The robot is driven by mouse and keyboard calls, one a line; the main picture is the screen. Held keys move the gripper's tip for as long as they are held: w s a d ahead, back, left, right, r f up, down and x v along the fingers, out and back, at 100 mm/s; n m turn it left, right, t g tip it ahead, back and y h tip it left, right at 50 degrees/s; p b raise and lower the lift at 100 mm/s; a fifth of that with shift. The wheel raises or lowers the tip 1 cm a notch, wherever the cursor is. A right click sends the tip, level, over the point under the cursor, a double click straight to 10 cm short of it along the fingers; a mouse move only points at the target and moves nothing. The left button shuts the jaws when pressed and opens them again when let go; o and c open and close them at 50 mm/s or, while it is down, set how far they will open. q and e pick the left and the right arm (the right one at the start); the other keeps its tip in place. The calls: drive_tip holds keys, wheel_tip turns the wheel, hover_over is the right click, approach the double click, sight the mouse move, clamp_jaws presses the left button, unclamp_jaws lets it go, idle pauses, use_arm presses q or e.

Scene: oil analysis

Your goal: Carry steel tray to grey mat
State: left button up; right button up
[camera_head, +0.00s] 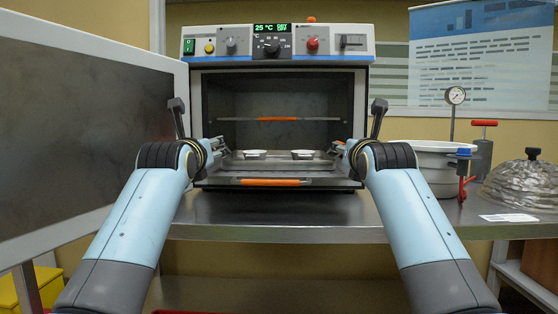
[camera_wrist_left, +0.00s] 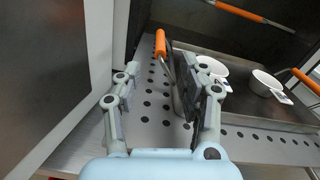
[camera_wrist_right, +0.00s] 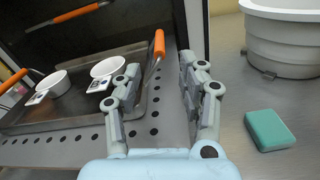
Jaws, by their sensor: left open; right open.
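The steel tray (camera_head: 277,166) rests on the perforated pull-out shelf (camera_wrist_left: 150,105) at the oven mouth, carrying two white cups (camera_head: 253,154) (camera_head: 302,154). In the left wrist view, my left gripper (camera_wrist_left: 174,76) is open, with the tray's orange-gripped side handle (camera_wrist_left: 161,43) showing between and beyond its fingers. In the right wrist view, my right gripper (camera_wrist_right: 160,68) is open, with the other orange handle (camera_wrist_right: 159,46) between and beyond its fingers. Neither gripper is closed on a handle. I cannot make out a grey mat in any view.
The oven door (camera_head: 85,130) stands open at the left, close to my left arm. Another rack with an orange bar (camera_head: 278,119) is above the tray. At the right are a white tub (camera_head: 415,160), a green sponge (camera_wrist_right: 268,130) and a foil-like dome (camera_head: 520,183).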

use_arm(q)
drive_tip(key=shift+r, duration=0.1)
use_arm(e)
drive_tip(key=shift+r, duration=0.1)
use_arm(q)
drive_tip(key=shift+w, duration=0.5)
use_arm(e)
drive_tip(key=shift+w, duration=0.5)
use_arm(q)
drive_tip(key=w, duration=0.9)
drive_tip(key=shift+w, duration=0.4)
use_arm(e)
drive_tip(key=w, duration=0.9)
drive_tip(key=shift+w, duration=0.4)
use_arm(q)
clamp_jaws()
use_arm(e)
clamp_jaws()
drive_tip(key=shift+d, duration=0.1)
